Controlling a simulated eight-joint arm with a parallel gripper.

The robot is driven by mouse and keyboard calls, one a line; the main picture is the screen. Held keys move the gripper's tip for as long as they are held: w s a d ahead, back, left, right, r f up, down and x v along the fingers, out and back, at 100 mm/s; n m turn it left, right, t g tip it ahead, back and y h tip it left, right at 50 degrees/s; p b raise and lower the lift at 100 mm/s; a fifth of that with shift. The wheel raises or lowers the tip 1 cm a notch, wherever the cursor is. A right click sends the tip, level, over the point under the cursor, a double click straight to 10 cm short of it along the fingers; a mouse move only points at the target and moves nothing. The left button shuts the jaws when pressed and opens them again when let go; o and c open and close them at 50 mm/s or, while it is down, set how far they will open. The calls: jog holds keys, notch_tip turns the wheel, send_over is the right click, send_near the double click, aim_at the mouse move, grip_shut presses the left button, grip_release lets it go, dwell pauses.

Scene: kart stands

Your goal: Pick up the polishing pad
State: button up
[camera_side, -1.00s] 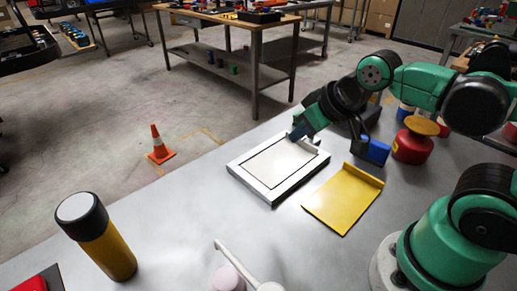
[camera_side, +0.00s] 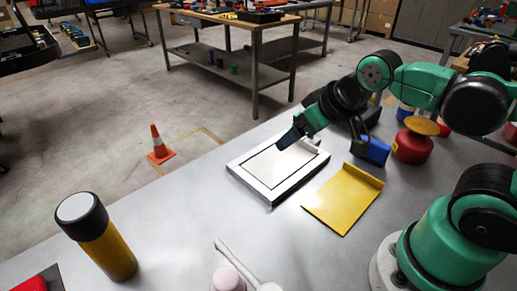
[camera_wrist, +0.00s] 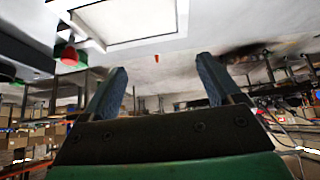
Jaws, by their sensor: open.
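A round tan-orange disc (camera_side: 422,125), which looks like the polishing pad, lies on top of a red round body (camera_side: 412,147) at the right of the table in the side view. I cannot be sure it is the pad, and I cannot pick it out in the wrist view. My gripper (camera_side: 288,138) is above the white framed panel, to the left of the disc and well apart from it. In the wrist view my gripper (camera_wrist: 162,82) shows two blue-grey fingers spread apart with nothing between them.
The white framed panel (camera_side: 243,170) lies mid-table, with a yellow tray (camera_side: 342,200) beside it. A blue block-like tool (camera_side: 375,151) stands between the panel and the red body. A black-capped yellow cylinder (camera_side: 105,250) stands at front left. The table's left middle is clear.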

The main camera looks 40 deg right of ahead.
jog(key=a+f+m+g+y, duration=0.2)
jog(key=a+m+g+y, duration=0.15)
jog(key=a+m, duration=0.5)
jog(key=m+g, duration=0.5)
send_over(227, 275)
jog(key=w+d, duration=0.1)
jog(key=d, duration=0.1)
notch_tip(227, 275, down, 4)
jog(key=shift+r+y, duration=0.1)
jog(key=shift+y, duration=0.15)
jog(key=shift+s+a+f+g, duration=0.1)
jog(key=shift+f+g, duration=0.1)
jog(key=shift+g, duration=0.05)
jog(key=shift+x, duration=2.55)
grip_shut()
